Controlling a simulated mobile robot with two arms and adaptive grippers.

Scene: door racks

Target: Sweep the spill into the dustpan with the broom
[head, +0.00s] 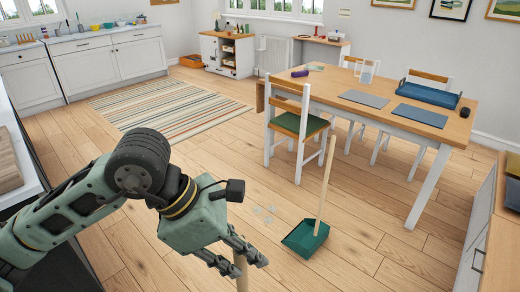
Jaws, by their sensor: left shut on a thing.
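The green dustpan (305,238) stands on the wooden floor, right of the bottom middle, with a tall pale wooden handle rising from it and leaning slightly right. A faint pale spill (265,213) lies on the floor just left of and behind the dustpan. My left gripper (241,257) is shut on a pale wooden stick, likely the broom handle (242,280), left of the dustpan. The broom's lower end is out of frame and its head does not show. My right gripper is not in view.
A dining table (400,115) with trays stands at the right, with a green-seated chair (297,123) at its near left corner. A striped rug (165,105) lies farther back. A cabinet (478,235) edges the lower right. Floor around the spill is clear.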

